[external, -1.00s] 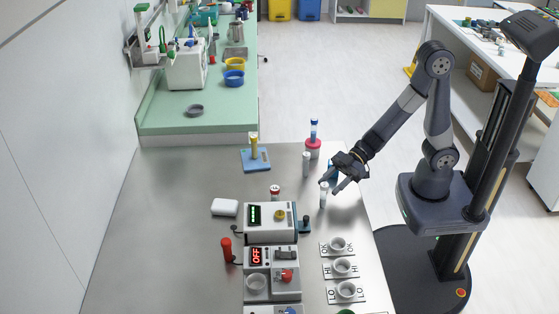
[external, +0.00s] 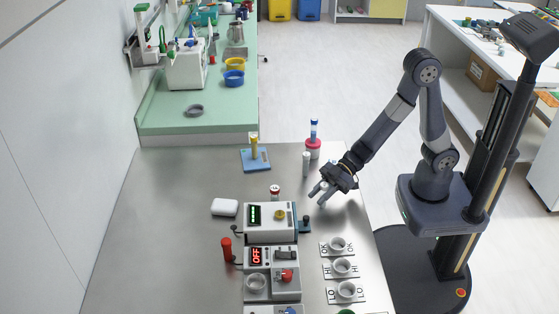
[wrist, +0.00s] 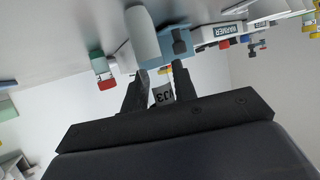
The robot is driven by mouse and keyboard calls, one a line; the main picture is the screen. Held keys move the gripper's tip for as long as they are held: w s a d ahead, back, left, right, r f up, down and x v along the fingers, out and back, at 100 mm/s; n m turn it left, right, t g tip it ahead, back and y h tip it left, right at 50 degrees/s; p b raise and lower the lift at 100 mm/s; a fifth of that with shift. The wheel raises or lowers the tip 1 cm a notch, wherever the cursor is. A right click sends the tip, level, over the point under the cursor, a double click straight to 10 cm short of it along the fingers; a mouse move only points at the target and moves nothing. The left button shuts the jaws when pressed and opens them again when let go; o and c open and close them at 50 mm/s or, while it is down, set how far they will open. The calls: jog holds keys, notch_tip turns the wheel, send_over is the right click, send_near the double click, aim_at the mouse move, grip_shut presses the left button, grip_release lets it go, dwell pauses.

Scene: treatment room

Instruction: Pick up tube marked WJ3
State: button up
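The tube marked WJ3 (external: 323,198) is small, pale and upright near the right edge of the steel table. My gripper (external: 319,190) is around it, with a finger on either side. In the wrist view, the black label end with WJ3 (wrist: 163,94) shows between the two fingers of my gripper (wrist: 160,85). The fingers are spread, and I see no clear grip on the tube. The fingers and palm hide part of it.
Another pale tube (external: 306,164) stands behind, near a blue-topped tube in a red base (external: 314,148). A red-capped tube (external: 275,190) and the warmer (external: 270,222) are to the left. Labelled round holders (external: 340,268) lie in front.

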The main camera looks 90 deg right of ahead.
jog(key=c, duration=0.5)
